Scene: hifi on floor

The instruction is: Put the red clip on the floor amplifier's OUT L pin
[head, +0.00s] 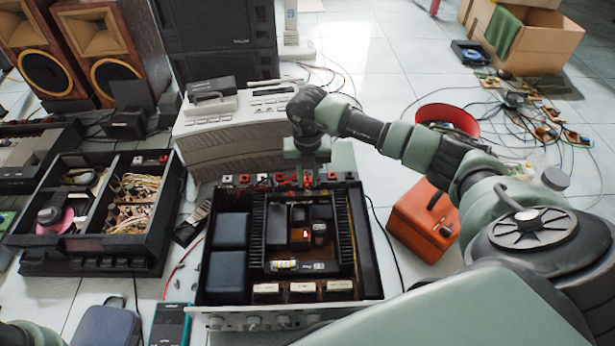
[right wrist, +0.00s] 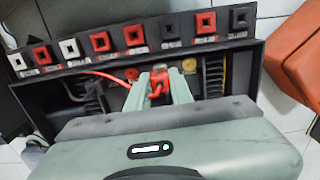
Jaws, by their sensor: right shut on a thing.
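The open floor amplifier (head: 373,270) stands in the middle of the head view, its lid off and its insides showing. A row of red, white and black sockets runs along its far edge; the row also shows in the right wrist view (right wrist: 118,42). The labels are too small to read, so I cannot tell which is OUT L. My right gripper (head: 308,178) is over that far edge. In the right wrist view my right gripper (right wrist: 160,88) is shut on the red clip (right wrist: 157,84), apart from the sockets in the picture. A red wire runs left from the clip.
A beige unit (head: 235,140) stands just behind the amplifier. Loose cables and a red bowl (head: 447,117) lie farther back right. Some tiled floor is clear at far right.

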